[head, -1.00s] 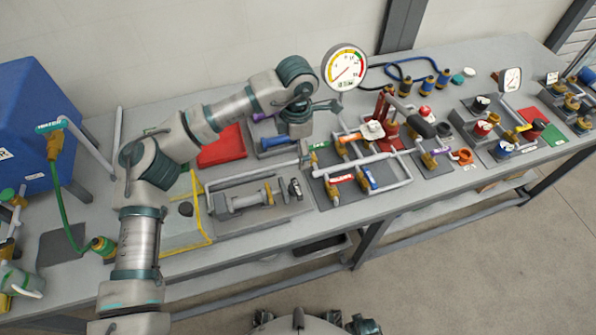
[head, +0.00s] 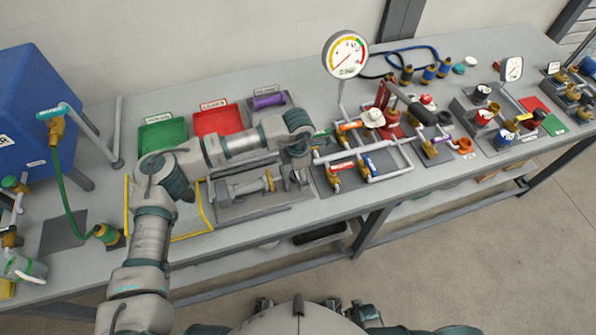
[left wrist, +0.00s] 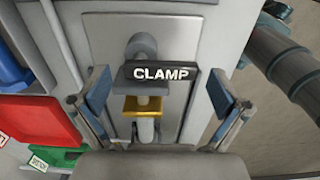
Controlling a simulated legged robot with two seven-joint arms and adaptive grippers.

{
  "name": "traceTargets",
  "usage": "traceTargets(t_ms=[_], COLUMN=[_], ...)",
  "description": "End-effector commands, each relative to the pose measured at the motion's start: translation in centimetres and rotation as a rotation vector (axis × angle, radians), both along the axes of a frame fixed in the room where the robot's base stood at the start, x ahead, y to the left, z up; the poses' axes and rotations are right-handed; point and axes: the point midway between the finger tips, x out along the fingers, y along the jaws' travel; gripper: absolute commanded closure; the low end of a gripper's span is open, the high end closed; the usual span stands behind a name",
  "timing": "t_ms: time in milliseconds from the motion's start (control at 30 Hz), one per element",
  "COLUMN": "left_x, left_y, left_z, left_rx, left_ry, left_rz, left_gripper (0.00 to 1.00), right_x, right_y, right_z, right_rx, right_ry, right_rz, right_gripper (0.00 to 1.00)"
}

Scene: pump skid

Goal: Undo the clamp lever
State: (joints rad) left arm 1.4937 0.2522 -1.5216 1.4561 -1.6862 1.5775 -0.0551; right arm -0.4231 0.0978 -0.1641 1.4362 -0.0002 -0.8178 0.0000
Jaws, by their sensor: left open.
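The black clamp lever (left wrist: 160,74), labelled CLAMP, lies across the middle of the left wrist view. It sits over a metal rod with a brass-coloured collar (left wrist: 143,105). In the head view the clamp fixture (head: 240,187) lies on a grey plate on the bench, its right end partly hidden by my left gripper. My left gripper (left wrist: 160,90) is open, with one finger to each side of the lever and a visible gap at both. In the head view it points down at the fixture's right end. My right gripper is not in view.
A green tray (head: 163,136) and a red tray (head: 218,119) lie behind my left arm. Pipework with coloured valve handles (head: 370,165) and a round gauge (head: 345,55) stand close to the right. A blue box (head: 30,125) stands at left. Bare bench runs along the front.

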Motion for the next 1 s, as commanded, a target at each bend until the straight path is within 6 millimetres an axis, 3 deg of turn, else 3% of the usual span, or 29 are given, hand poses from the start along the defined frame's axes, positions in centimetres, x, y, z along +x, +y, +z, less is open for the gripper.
traceTargets(t_ms=[267,500,1000], left_x=[-0.02,0.0,0.15], left_y=[-0.08,-0.07,-0.34], left_z=[-0.15,-0.15,-0.17], left_rx=[0.0,0.0,0.0], left_ry=[-0.001,-0.001,-0.002], left_rz=[-0.001,-0.001,0.111], left_gripper=[0.0,0.54,0.54], right_x=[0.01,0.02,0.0], right_y=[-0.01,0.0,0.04], right_z=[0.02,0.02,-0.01], right_rx=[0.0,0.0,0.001], right_ry=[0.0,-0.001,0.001], right_rz=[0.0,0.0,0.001], right_gripper=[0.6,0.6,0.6])
